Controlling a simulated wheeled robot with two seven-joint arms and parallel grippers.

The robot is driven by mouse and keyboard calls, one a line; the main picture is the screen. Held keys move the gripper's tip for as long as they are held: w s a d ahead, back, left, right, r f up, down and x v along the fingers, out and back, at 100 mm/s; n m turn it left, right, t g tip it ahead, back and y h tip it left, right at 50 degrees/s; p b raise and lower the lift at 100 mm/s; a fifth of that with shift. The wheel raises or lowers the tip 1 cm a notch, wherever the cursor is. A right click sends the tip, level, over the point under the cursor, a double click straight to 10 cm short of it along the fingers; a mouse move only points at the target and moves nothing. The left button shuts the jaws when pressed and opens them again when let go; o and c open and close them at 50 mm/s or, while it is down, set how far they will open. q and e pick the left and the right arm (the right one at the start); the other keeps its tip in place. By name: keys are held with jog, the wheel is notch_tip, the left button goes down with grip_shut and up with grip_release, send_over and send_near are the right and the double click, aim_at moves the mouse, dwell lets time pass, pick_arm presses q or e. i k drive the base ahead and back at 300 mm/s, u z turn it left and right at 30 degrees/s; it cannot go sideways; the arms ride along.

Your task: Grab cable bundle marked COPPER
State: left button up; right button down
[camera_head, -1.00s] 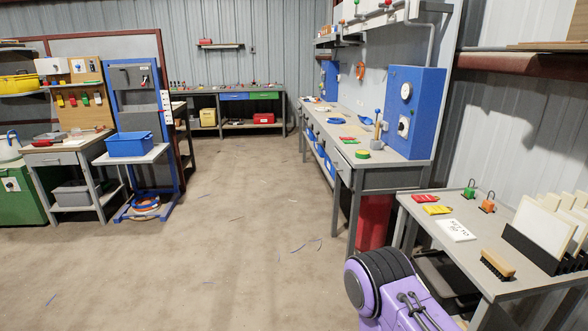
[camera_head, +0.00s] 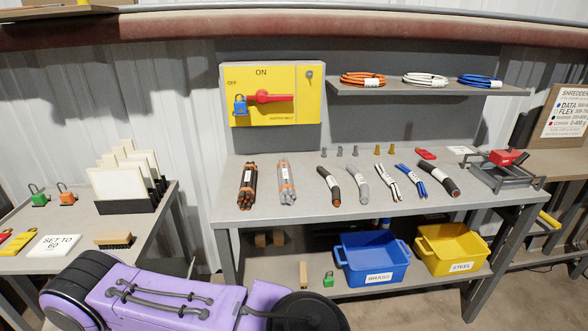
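Several cable bundles lie in a row on the grey bench. From the left they are a dark bundle with orange bands (camera_head: 246,187), a grey bundle with orange bands (camera_head: 286,183), a thick black cable piece (camera_head: 329,187), a grey one (camera_head: 358,185), a white-and-dark one (camera_head: 386,182), a blue-and-white one (camera_head: 411,180) and another thick black one (camera_head: 439,180). Most carry small white labels, too small to read, so I cannot tell which is marked COPPER. Neither of my grippers is in view; only purple parts of my body show at the bottom.
A shelf (camera_head: 430,88) above holds orange, white and blue coils. A yellow switch panel (camera_head: 245,75) with a red handle hangs behind. Blue BRASS (camera_head: 372,275) and yellow STEEL (camera_head: 460,266) bins sit below. A grey frame with a red block (camera_head: 503,158) stands right.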

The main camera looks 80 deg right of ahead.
aim_at(246, 194)
jog(key=z, duration=2.65)
